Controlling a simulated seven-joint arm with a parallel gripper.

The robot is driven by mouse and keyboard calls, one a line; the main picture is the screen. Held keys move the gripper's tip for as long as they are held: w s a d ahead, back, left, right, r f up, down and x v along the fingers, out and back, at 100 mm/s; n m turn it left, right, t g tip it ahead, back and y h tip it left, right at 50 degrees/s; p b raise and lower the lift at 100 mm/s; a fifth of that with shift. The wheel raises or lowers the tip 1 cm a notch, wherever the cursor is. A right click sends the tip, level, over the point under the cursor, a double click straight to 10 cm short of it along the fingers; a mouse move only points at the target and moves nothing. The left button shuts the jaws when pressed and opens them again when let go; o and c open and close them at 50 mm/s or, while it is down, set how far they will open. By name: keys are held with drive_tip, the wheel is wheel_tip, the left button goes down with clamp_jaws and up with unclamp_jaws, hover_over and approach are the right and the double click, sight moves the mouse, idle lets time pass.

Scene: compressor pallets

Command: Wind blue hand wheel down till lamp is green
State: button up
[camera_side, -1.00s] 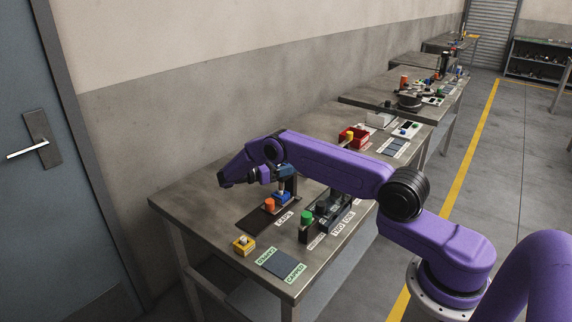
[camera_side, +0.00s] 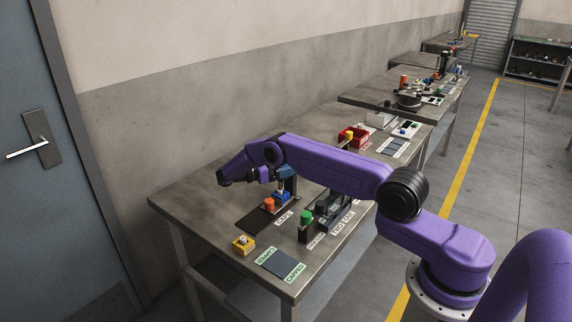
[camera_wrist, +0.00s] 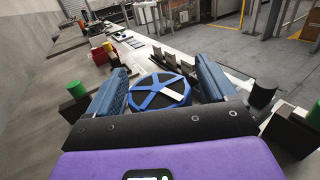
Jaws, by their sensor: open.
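The blue hand wheel (camera_wrist: 158,92) is a blue ring with blue spokes, a dark face and a white mark. In the wrist view it lies between the two blue fingers of my gripper (camera_wrist: 162,80), which is open with one finger on either side. I cannot tell whether the fingers touch the rim. A green cylinder (camera_side: 306,217) stands on a black block. I cannot tell whether it is the lamp.
An orange cap (camera_side: 269,204) and a blue part (camera_side: 281,196) are by the dark mat. The wrist view shows a green cylinder (camera_wrist: 77,89) at left. The table's left part is bare.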

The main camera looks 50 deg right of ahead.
drive_tip(key=shift+w+a, duration=0.1)
drive_tip(key=shift+v, duration=1.95)
drive_tip(key=shift+w+a, duration=0.15)
drive_tip(key=shift+w, duration=0.05)
drive_tip(key=shift+a, duration=0.2)
wheel_tip(320, 180, up, 7)
